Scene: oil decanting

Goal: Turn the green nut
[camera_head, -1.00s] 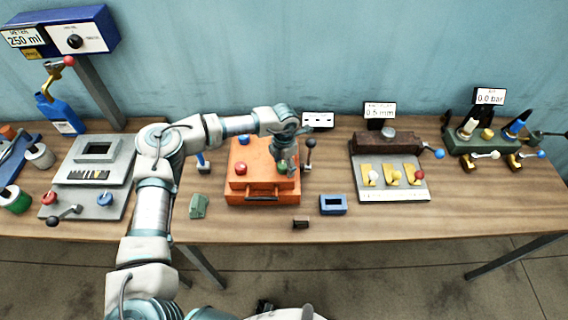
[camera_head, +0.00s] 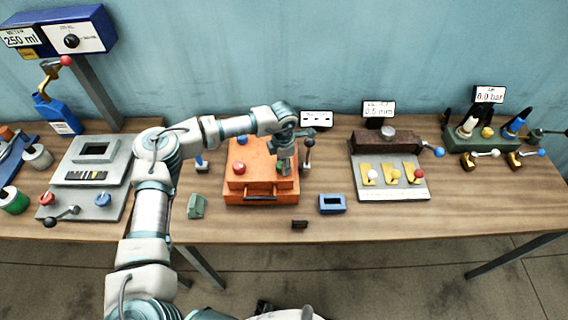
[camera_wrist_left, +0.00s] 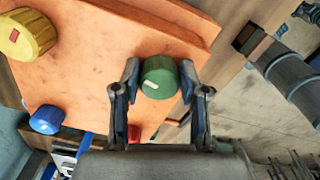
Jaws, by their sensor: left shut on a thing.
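The green nut (camera_wrist_left: 158,78) is a round green knob with a pale mark, on the face of the orange box (camera_head: 262,197). My left gripper (camera_wrist_left: 159,70) is shut on the green nut, with one finger on each side of it. In the head view my left gripper (camera_head: 284,163) points down at the right part of the orange box and hides most of the nut. My right gripper is not in view.
A red knob (camera_head: 239,168) and a blue knob (camera_wrist_left: 46,120) sit on the same box, with a yellow knob (camera_wrist_left: 26,34). A black-topped lever (camera_head: 308,143) stands close to the right of my left gripper. A blue frame (camera_head: 332,204) lies on the table.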

